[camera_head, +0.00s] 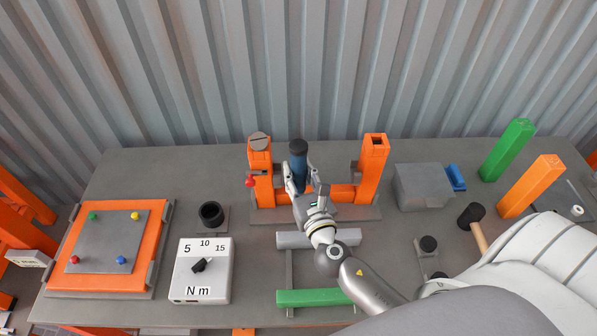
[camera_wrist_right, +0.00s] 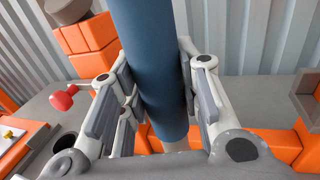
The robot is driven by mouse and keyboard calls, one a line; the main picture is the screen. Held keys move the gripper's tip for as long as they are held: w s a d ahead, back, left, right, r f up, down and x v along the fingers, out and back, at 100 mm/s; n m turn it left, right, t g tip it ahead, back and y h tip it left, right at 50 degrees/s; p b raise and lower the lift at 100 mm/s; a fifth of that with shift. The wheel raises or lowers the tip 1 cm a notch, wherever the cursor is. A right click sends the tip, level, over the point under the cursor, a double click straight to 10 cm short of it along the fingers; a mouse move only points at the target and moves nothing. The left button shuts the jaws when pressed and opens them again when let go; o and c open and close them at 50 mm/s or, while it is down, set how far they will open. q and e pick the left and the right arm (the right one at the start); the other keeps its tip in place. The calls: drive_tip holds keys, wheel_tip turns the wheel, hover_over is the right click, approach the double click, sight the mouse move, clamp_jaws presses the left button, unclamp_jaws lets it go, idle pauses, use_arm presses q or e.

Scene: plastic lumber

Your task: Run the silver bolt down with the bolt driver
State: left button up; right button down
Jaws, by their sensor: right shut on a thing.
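My right gripper (camera_head: 299,186) is shut on the bolt driver (camera_head: 299,168), a blue cylinder with a black top, and holds it upright. In the right wrist view the blue body (camera_wrist_right: 152,70) runs between the two fingers. The driver stands in front of the orange frame's crossbar, between its two posts. A grey round head with a slot (camera_head: 259,140) sits on top of the left orange post (camera_head: 262,185); I cannot tell whether it is the silver bolt. The driver's lower tip is hidden behind my gripper. My left gripper is not in view.
A torque box (camera_head: 203,287) marked 5, 10, 15 N m and a black cup (camera_head: 211,214) stand left. A red knob (camera_head: 251,181) juts from the left post. Grey and green bars (camera_head: 315,297) lie in front.

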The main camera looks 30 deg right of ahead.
sight(299, 193)
drive_tip(key=shift+f+b, duration=1.8)
drive_tip(key=shift+f, duration=0.3)
drive_tip(key=shift+f+b, duration=1)
drive_tip(key=shift+f, duration=0.25)
drive_tip(key=shift+s+a+f, duration=0.1)
drive_tip(key=shift+s+f, duration=0.1)
drive_tip(key=shift+f, duration=0.1)
idle(0.7)
